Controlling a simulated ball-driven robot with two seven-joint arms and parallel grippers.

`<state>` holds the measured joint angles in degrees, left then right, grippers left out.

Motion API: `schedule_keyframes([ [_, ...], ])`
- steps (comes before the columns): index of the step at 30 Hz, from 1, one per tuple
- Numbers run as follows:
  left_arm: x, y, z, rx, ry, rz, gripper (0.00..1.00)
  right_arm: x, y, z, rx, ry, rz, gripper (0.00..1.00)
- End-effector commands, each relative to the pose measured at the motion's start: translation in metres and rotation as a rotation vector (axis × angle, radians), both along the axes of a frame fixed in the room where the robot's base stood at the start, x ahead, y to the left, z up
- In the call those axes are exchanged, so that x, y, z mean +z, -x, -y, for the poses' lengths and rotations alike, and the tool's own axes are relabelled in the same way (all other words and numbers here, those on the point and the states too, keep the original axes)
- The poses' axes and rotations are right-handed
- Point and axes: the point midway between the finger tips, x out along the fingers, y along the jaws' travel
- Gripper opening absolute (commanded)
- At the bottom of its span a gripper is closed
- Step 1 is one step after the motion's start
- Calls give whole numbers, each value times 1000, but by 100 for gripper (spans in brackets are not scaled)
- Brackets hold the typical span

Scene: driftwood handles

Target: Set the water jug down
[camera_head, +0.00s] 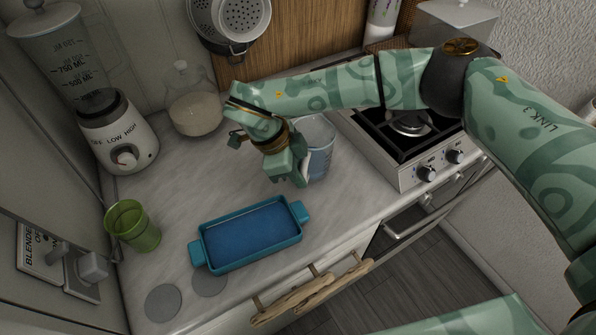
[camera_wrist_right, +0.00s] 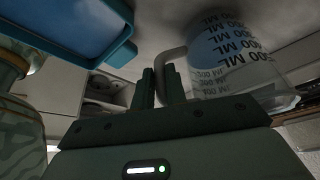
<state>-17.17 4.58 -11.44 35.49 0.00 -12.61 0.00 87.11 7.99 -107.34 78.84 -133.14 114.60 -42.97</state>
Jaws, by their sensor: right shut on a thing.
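The water jug (camera_head: 319,146) is a clear measuring jug with blue-tinted water, at the back middle of the counter beside the stove. My right gripper (camera_head: 296,174) is at its left side in the head view and hides part of it. In the right wrist view, my right gripper (camera_wrist_right: 164,86) is shut on the jug's handle, and the jug (camera_wrist_right: 228,62) shows ML markings. The head view does not clearly show whether the jug's base touches the counter. My left gripper is not in view.
A blue tray (camera_head: 301,236) lies in front of the jug on the counter (camera_head: 180,200). A green cup (camera_head: 133,226) and a blender (camera_head: 117,135) stand left. A glass jar (camera_head: 193,105) is behind. The stove (camera_head: 405,150) is right. Wooden drawer handles (camera_head: 305,297) stick out in front.

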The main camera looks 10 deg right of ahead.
Motion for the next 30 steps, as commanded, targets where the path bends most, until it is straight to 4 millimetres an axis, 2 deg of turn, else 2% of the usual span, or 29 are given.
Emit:
schedule_keyframes([
  [5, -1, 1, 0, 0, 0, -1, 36, -2, 0, 0, -1, 0, 0, 0],
  [6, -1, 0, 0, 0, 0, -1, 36, -1, 0, 0, -1, 1, -1, 25],
  [7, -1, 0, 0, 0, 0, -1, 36, -1, 0, 0, -1, 0, -1, 33],
  [8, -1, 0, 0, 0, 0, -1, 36, -1, 0, 0, -1, 1, -1, 35],
  [15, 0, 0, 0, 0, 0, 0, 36, -1, 0, 0, -1, 0, -1, 35],
  [19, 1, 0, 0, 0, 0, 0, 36, 8, -1, -3, -1, -1, 1, 35],
  [30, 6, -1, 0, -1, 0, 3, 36, 83, -8, -33, 1, 0, 4, 35],
])
